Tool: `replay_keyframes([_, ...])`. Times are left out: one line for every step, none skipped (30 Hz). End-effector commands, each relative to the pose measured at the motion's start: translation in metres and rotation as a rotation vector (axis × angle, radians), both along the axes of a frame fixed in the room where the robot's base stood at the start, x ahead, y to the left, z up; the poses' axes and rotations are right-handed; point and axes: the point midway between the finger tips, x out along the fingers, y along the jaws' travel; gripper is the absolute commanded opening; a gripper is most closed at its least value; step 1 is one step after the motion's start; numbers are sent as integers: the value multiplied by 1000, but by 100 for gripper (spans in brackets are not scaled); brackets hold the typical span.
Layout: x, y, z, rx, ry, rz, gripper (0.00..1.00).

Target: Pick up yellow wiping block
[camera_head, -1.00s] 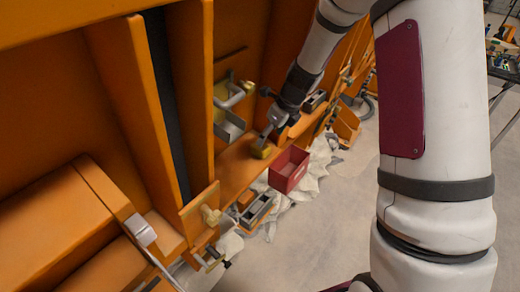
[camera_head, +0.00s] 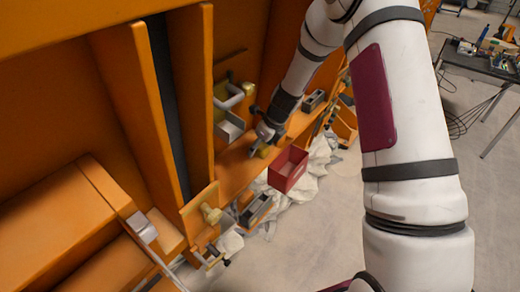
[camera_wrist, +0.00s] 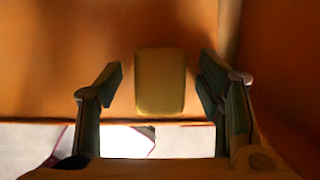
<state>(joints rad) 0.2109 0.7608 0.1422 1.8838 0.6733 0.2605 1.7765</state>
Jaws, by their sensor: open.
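The yellow wiping block (camera_wrist: 160,82) lies on the orange ledge (camera_wrist: 60,90). In the wrist view it sits between the two fingertips of my gripper (camera_wrist: 160,88), slightly beyond them, with a gap on each side. My gripper is open and empty. In the head view my gripper (camera_head: 258,145) is low over the ledge, and the block (camera_head: 265,151) is partly hidden by it. I cannot tell the exact height of the fingers over the block.
A red open box (camera_head: 288,169) stands just right of and below the block. A grey metal bracket (camera_head: 229,130) is on the orange wall to the left. A grey tray-like part (camera_head: 256,209) lies nearer, beside crumpled white cloth (camera_head: 318,160).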

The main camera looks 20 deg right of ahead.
Motion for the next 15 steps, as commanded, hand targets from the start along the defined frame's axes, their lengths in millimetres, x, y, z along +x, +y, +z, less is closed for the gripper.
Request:
replay_keyframes([0,0,0,0,0,0,61])
replay_keyframes([0,0,0,0,0,0,56])
replay_keyframes([0,0,0,0,0,0,47])
replay_keyframes([0,0,0,0,0,0,40])
replay_keyframes([0,0,0,0,0,0,34])
replay_keyframes([0,0,0,0,0,0,25])
replay_keyframes([0,0,0,0,0,0,18])
replay_keyframes([0,0,0,0,0,0,18])
replay_keyframes([0,0,0,0,0,0,18])
replay_keyframes([0,0,0,0,0,0,18])
replay_keyframes([0,0,0,0,0,0,18])
replay_keyframes([0,0,0,0,0,0,18])
replay_keyframes([0,0,0,0,0,0,18])
replay_keyframes([0,0,0,0,0,0,18])
replay_keyframes([0,0,0,0,0,0,18])
